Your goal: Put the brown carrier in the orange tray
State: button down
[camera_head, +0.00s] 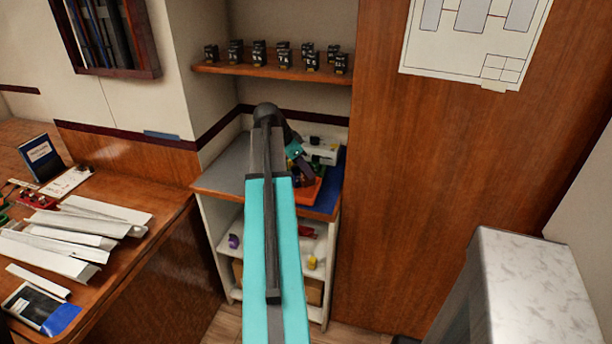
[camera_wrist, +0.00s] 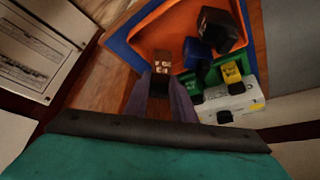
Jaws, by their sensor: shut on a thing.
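The orange tray (camera_wrist: 142,32) lies on a blue mat (camera_wrist: 113,41) in the wrist view. In the head view the tray (camera_head: 305,194) shows partly behind my arm on the cabinet top. My gripper (camera_wrist: 161,82) is shut on the brown carrier (camera_wrist: 162,62), a small dark brown block with pale markings on its end. In the wrist view the carrier overlaps the near side of the tray; I cannot tell its height above it. In the head view my gripper (camera_head: 300,162) is over the tray area, and the carrier is not clear there.
A black block (camera_wrist: 222,30) and a blue block (camera_wrist: 197,50) are at the tray's right side. A shelf (camera_head: 270,72) with several black blocks is above. A wooden panel (camera_head: 420,200) bounds the right.

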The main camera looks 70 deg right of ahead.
aim_at(303, 173)
jog(key=shift+f+p, duration=0.6)
jog(key=shift+f, duration=1.05)
jog(key=shift+f, duration=0.2)
jog(key=c, duration=1.8)
grip_release()
jog(key=shift+o, duration=0.2)
jog(key=shift+r, duration=0.2)
jog(key=b+v, duration=0.2)
jog(key=v, duration=1)
